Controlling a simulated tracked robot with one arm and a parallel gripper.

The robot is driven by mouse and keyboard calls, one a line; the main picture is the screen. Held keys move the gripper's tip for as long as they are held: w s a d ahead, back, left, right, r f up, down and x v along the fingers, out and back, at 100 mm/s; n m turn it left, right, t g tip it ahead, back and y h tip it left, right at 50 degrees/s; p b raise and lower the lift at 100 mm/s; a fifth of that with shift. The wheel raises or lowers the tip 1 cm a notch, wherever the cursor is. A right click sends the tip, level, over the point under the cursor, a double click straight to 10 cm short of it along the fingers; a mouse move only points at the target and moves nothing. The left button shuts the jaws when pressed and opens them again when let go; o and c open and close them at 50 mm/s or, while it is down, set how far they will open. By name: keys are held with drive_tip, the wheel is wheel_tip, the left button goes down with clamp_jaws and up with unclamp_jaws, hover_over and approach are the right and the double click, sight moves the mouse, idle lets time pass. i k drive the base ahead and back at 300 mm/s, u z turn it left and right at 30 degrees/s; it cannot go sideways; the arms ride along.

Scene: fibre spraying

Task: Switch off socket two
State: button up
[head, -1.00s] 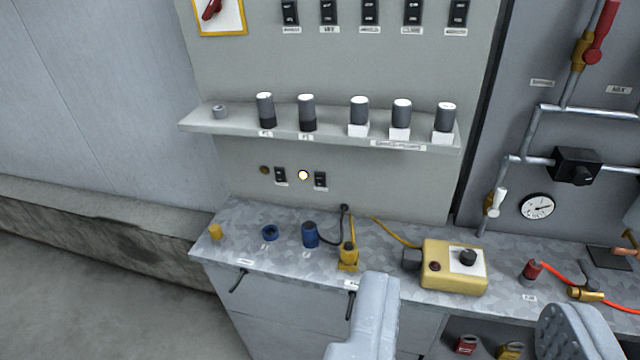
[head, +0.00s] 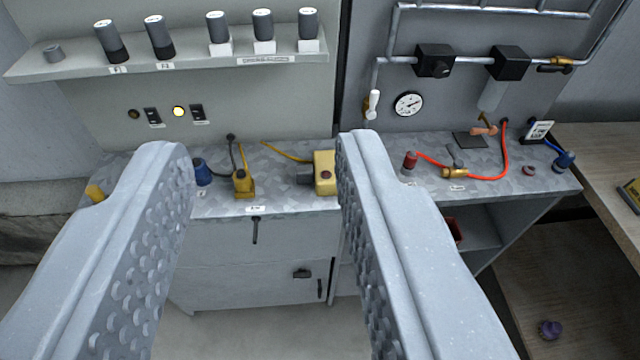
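Two small black wall switches sit below the shelf in the head view. The left switch (head: 152,116) has a dark brownish lamp (head: 134,114) beside it. The right switch (head: 197,112) has a lit, pale yellow lamp (head: 179,111) to its left. I cannot read the labels under them. My gripper (head: 262,150) is open and empty, its two fingers wide apart in the foreground. The left fingertip shows just below the switches in the picture, apart from the wall. The right fingertip overlaps the yellow box.
The worktop (head: 275,180) holds a blue plug (head: 202,172), a yellow plug (head: 243,184) and a yellow box (head: 324,173). A shelf (head: 180,65) with several dark cylinders juts out above the switches. Pipes and a gauge (head: 408,104) are on the right panel.

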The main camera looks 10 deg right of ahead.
sight(197, 112)
drive_tip(key=u, duration=0.75)
drive_tip(key=k, duration=0.95)
drive_tip(key=u, duration=0.9)
drive_tip(key=k, duration=0.45)
drive_tip(key=u, duration=0.3)
drive_tip(key=i, duration=0.8)
drive_tip(key=z, duration=0.5)
drive_tip(key=i, duration=1.1)
drive_tip(key=z, duration=1.35)
drive_tip(key=i, duration=0.95)
drive_tip(key=z, duration=0.15)
